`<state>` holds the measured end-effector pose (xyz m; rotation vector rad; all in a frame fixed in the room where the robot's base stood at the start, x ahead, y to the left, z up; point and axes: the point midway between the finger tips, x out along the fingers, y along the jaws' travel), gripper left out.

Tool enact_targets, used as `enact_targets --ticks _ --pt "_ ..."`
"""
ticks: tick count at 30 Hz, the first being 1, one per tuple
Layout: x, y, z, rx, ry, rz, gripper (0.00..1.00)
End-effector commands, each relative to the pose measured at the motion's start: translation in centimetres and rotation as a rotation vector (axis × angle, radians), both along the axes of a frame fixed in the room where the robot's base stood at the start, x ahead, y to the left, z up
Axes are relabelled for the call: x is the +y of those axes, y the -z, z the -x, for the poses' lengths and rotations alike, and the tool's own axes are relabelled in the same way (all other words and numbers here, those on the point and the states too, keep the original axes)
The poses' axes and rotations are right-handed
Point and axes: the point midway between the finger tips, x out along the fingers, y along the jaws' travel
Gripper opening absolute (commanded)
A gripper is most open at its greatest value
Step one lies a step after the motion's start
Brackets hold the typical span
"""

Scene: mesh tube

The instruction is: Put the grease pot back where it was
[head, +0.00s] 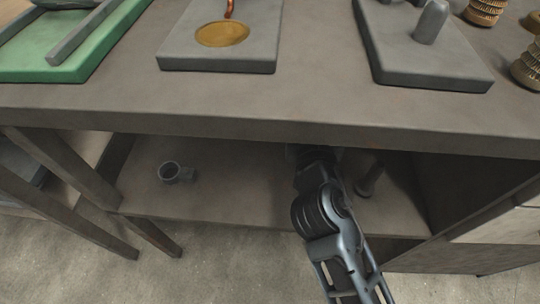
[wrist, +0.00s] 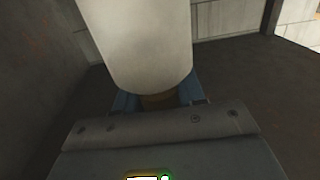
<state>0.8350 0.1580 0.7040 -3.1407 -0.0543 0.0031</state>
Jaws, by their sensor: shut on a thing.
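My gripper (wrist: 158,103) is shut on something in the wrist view. A large pale, smooth cylinder (wrist: 137,45) rises right at the fingers, and a brownish patch shows between the bluish fingertips below it. I take this to be the grease pot; no label shows, and its top is out of the picture. In the head view my arm reaches in under the tabletop over the lower shelf (head: 235,185). The table edge hides my gripper and the pot there.
A small grey cup with a side stub (head: 175,172) stands on the shelf to the left. A dark spool-like piece (head: 369,178) stands just right of my arm. The tabletop (head: 250,115) overhangs the shelf. Drawers (head: 495,225) close the right side. Shelf space between cup and arm is clear.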

Motion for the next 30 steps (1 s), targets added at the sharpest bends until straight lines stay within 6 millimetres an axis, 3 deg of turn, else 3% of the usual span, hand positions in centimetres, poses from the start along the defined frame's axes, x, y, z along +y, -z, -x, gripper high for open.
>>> enact_targets --ticks 1,6,12,17,24,30 --pt "1.3 1.2 0.5 -0.001 -0.005 0.001 0.0" --pt "4.5 3.1 1.8 -0.001 -0.004 0.001 0.0" --pt "7.0 4.5 2.8 -0.002 -0.002 -0.001 0.0" --pt "7.5 5.3 3.1 -0.002 0.0 -0.001 0.0" --pt "7.5 8.5 3.1 -0.002 0.0 0.0 0.0" --pt "7.5 8.8 3.0 -0.003 0.001 -0.001 0.0"
